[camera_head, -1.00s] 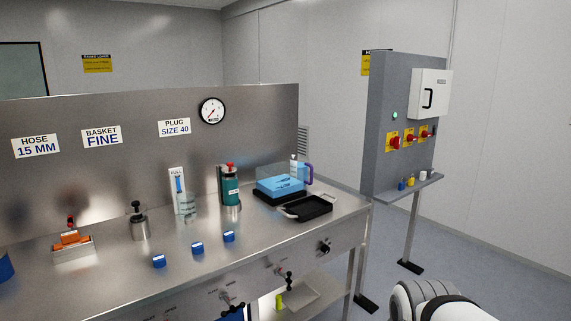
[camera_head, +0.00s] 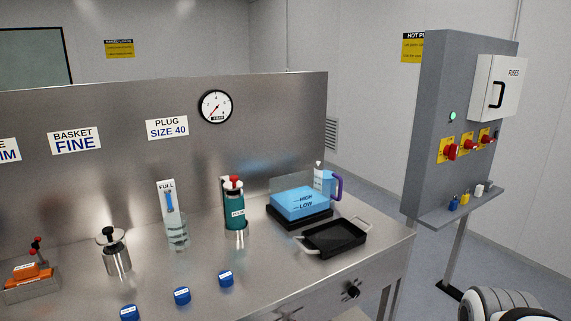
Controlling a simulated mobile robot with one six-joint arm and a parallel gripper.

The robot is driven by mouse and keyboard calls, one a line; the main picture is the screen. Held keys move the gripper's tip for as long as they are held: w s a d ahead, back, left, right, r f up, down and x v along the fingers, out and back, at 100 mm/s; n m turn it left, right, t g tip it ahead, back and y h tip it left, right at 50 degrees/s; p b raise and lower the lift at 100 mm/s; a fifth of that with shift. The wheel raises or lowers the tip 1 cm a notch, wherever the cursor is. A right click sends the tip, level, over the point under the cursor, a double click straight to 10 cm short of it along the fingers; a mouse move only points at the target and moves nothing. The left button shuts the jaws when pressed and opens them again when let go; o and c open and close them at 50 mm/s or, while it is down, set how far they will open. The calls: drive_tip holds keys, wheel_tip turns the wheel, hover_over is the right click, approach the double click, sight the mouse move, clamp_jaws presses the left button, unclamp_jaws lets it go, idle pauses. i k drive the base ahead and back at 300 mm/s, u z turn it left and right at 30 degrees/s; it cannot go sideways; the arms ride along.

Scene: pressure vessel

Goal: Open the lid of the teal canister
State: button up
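The teal canister (camera_head: 237,212) stands upright on the steel bench, right of the bench's middle. Its lid (camera_head: 234,183) is on top, with a red knob and a dark collar, and looks closed. A white label is on the canister's front. A white and grey part of my own arm shows at the bottom right corner. My gripper's fingers are not in view.
Left of the canister stand a clear beaker (camera_head: 177,235) and a steel pot (camera_head: 116,260). Blue caps (camera_head: 182,296) lie in front. To the right are a blue block (camera_head: 300,201) and a black tray (camera_head: 335,238). A switch panel (camera_head: 460,130) stands beyond the bench.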

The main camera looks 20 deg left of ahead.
sight(231, 183)
drive_tip(key=u, duration=0.35)
drive_tip(key=i, duration=1.05)
drive_tip(key=u, duration=0.85)
drive_tip(key=i, duration=0.4)
drive_tip(key=u, duration=0.35)
